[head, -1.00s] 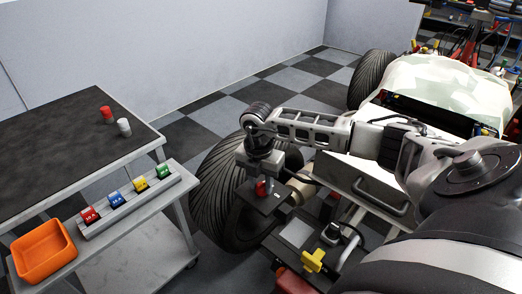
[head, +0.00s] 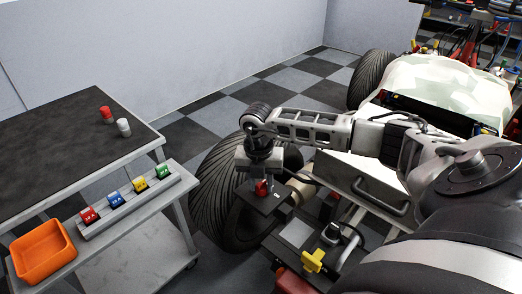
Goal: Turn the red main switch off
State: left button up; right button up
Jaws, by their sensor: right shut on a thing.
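The red main switch (head: 262,187) sits on a dark plate (head: 262,203) at the front of the stripped quad, beside its front tyre. My right gripper (head: 262,181) points down over the switch and is shut on it. The fingers and the wrist hide part of the switch, so its exact turned position cannot be told. My left gripper is not in view.
A yellow connector (head: 313,261) and a battery area lie just in front of the switch. A trolley (head: 150,235) at the left carries an orange bin (head: 42,252), a rail of several coloured fuses (head: 128,206), and red and grey cylinders on top.

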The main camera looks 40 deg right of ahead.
jog(key=o, duration=1)
jog(key=shift+c, duration=0.2)
jog(key=shift+r, duration=0.1)
notch_tip(320, 180, up, 16)
jog(key=p, duration=0.1)
jog(key=shift+w+a, duration=0.25)
